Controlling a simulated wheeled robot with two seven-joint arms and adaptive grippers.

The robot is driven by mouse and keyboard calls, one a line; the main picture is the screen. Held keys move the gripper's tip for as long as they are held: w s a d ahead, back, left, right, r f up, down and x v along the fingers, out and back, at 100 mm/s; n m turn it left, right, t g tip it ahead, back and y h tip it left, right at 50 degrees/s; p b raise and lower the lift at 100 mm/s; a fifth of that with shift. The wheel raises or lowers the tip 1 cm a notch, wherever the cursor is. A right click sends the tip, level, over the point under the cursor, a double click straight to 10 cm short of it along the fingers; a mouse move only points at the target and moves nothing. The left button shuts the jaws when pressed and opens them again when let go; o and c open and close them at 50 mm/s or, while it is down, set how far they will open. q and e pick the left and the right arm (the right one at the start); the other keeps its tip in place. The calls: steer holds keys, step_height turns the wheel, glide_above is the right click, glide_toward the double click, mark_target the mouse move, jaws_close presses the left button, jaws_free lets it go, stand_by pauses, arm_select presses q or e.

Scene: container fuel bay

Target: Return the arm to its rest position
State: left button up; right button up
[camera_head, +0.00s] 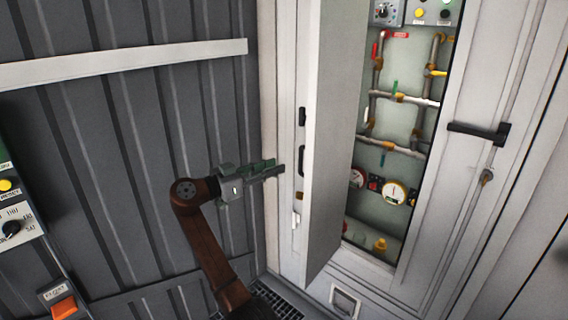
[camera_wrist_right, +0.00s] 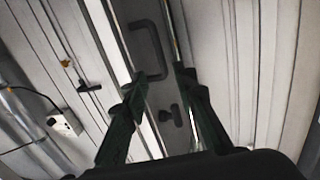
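My right arm rises from the bottom of the head view. Its right gripper (camera_head: 277,170) points to the right, in front of the edge of the open cabinet door (camera_head: 335,140). In the right wrist view the two green fingers of the right gripper (camera_wrist_right: 165,75) are spread apart, with nothing held between them. A dark bar handle (camera_wrist_right: 147,45) and a smaller dark knob (camera_wrist_right: 169,117) show beyond the fingers. Whether the gripper touches the door cannot be told. My left gripper is in neither view.
The open cabinet (camera_head: 400,160) holds pipes, valves and gauges. A closed door leaf with a black lever handle (camera_head: 480,131) is on its right. A control panel with an orange switch (camera_head: 64,307) is at the left. A corrugated wall (camera_head: 110,150) stands behind my arm.

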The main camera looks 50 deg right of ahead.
steer(key=shift+w+a, duration=0.15)
steer(key=shift+a, duration=0.35)
